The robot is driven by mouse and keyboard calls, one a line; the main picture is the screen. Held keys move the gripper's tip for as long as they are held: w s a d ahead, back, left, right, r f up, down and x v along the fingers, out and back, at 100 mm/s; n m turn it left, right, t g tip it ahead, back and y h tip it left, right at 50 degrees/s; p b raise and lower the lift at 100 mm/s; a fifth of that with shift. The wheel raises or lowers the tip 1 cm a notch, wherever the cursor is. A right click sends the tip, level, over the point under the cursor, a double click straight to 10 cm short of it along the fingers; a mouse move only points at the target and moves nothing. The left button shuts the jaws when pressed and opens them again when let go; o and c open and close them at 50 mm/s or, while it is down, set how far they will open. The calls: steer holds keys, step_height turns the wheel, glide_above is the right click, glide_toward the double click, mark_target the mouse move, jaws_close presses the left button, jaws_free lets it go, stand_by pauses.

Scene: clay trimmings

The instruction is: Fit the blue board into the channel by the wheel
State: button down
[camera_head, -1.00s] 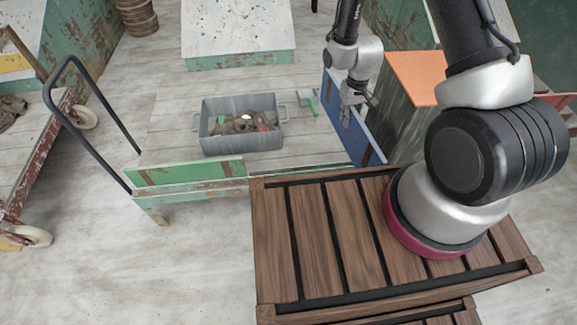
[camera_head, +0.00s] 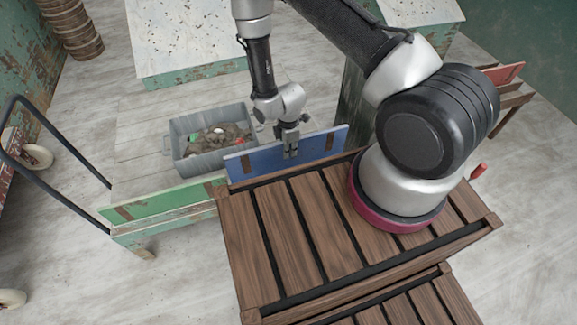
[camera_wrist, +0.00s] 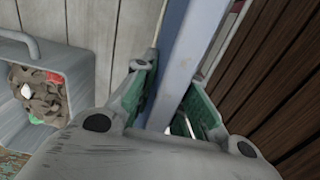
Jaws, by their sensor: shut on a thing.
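The blue board (camera_head: 320,145) stands on its long edge behind my slatted wooden deck, roughly in line with the green board (camera_head: 165,202). It has brown patches near its ends. My gripper (camera_head: 291,150) is shut on its upper edge near the middle. In the wrist view, the green-padded fingers (camera_wrist: 172,110) straddle the blue board (camera_wrist: 190,62). The board's lower edge is hidden behind my deck, so I cannot tell whether it sits in a channel. I cannot make out the channel; any wheel it belongs to is not clearly visible.
A grey tub (camera_head: 186,162) of clay scraps stands on the low platform just behind the board's left half. A speckled table (camera_head: 175,55) stands farther back. A black cart handle (camera_head: 52,133) rises at left. A red board (camera_head: 503,72) shows at right.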

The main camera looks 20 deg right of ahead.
step_height(320, 180, down, 9)
steer(key=shift+f, duration=0.15)
stand_by(0.4)
steer(key=c, duration=1.4)
jaws_free()
steer(key=shift+f, duration=0.1)
steer(key=shift+c, duration=0.2)
step_height(320, 180, up, 12)
steer(key=shift+r, duration=0.25)
